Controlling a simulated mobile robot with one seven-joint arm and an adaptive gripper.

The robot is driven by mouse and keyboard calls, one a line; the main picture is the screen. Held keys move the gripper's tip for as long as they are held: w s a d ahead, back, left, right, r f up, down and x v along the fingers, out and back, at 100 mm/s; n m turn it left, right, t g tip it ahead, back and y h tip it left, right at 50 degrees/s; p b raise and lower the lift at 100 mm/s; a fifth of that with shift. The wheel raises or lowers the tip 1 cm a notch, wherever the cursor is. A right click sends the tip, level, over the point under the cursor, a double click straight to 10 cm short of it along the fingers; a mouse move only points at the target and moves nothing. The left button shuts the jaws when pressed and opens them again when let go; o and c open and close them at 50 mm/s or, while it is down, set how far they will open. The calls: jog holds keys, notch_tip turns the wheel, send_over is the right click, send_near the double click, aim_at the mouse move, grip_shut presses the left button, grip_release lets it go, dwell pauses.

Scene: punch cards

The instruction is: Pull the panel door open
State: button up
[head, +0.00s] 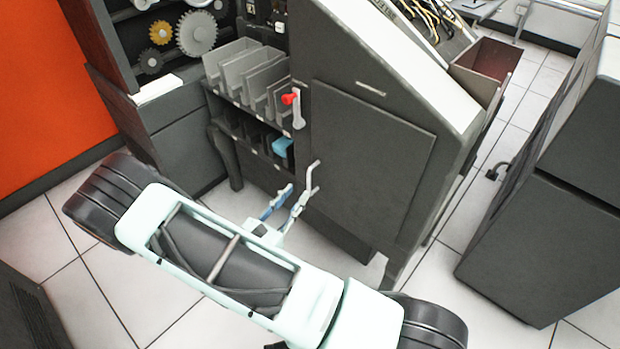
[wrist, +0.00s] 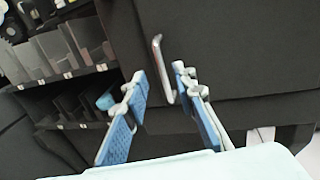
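The dark grey panel door (head: 372,165) is on the slanted side of the machine, and it looks shut. Its pale bar handle (head: 312,178) is at the door's lower left edge. In the wrist view the handle (wrist: 162,68) stands upright between the two blue-padded fingers, its lower end close to the right finger. My gripper (head: 296,193) is open, with its tips at the handle in the head view. It also shows open in the wrist view (wrist: 159,74). I cannot tell whether a finger touches the handle or how deep it sits between them.
A rack of grey card slots (head: 250,75) is left of the door, with a red-knobbed lever (head: 294,104) and a blue item (head: 282,147) nearby. A dark cabinet (head: 550,200) stands at the right.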

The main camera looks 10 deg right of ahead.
aim_at(308, 179)
jog(key=b+x, duration=0.1)
jog(key=x, duration=0.7)
grip_shut()
